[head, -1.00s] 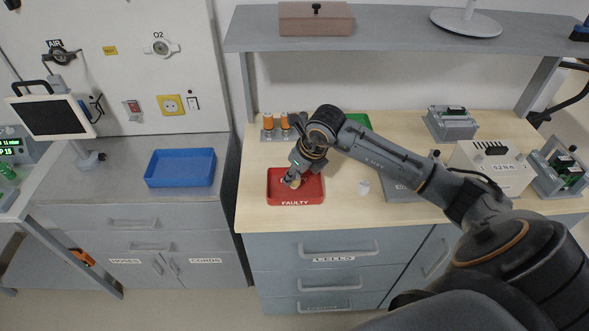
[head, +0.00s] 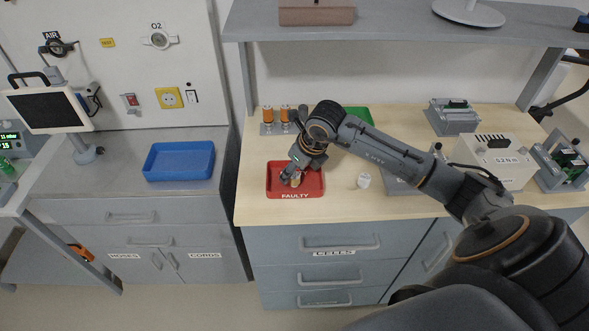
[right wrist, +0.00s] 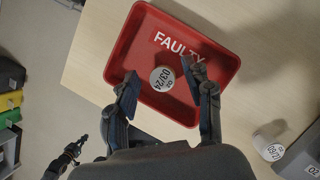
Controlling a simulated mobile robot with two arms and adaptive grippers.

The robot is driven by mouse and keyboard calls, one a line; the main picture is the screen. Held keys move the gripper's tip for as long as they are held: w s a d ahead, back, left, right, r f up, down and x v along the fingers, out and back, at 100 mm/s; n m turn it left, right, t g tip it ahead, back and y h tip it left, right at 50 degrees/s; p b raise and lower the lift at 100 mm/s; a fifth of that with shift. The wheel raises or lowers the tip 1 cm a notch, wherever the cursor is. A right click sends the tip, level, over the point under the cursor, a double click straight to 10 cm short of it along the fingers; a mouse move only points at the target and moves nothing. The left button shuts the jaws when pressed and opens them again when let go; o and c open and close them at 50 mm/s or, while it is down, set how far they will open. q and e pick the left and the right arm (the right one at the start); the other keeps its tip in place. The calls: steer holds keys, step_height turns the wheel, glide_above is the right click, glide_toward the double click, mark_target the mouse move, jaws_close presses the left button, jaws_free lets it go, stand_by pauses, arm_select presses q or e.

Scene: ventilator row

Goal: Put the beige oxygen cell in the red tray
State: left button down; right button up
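The beige oxygen cell (right wrist: 162,78), labelled O2 03/24, is inside the red tray (right wrist: 222,62) marked FAULTY. It appears to rest on the tray floor. In the head view the cell (head: 296,181) is partly hidden by my right gripper (head: 291,176) at the red tray (head: 318,190). In the right wrist view the fingers of my right gripper (right wrist: 160,84) are spread on either side of the cell, with gaps showing. A small dark jointed shape (right wrist: 66,158) at the lower left looks like my left gripper; its fingers are unclear.
A whitish cell (head: 364,181) stands on the bench right of the tray, beside a grey box. Orange-topped cells (head: 276,117) stand in a holder behind the tray. A green tray (head: 358,115) is partly behind my arm. A blue tray (head: 179,161) sits on the left cabinet.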

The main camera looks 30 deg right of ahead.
steer(key=shift+r+p, duration=0.4)
steer(key=shift+p, duration=0.05)
steer(key=shift+r+p, duration=0.45)
steer(key=shift+p, duration=0.05)
steer(key=b+v, duration=0.3)
steer(key=v, duration=0.8)
steer(key=shift+s+r, duration=0.2)
steer(key=shift+s, duration=0.05)
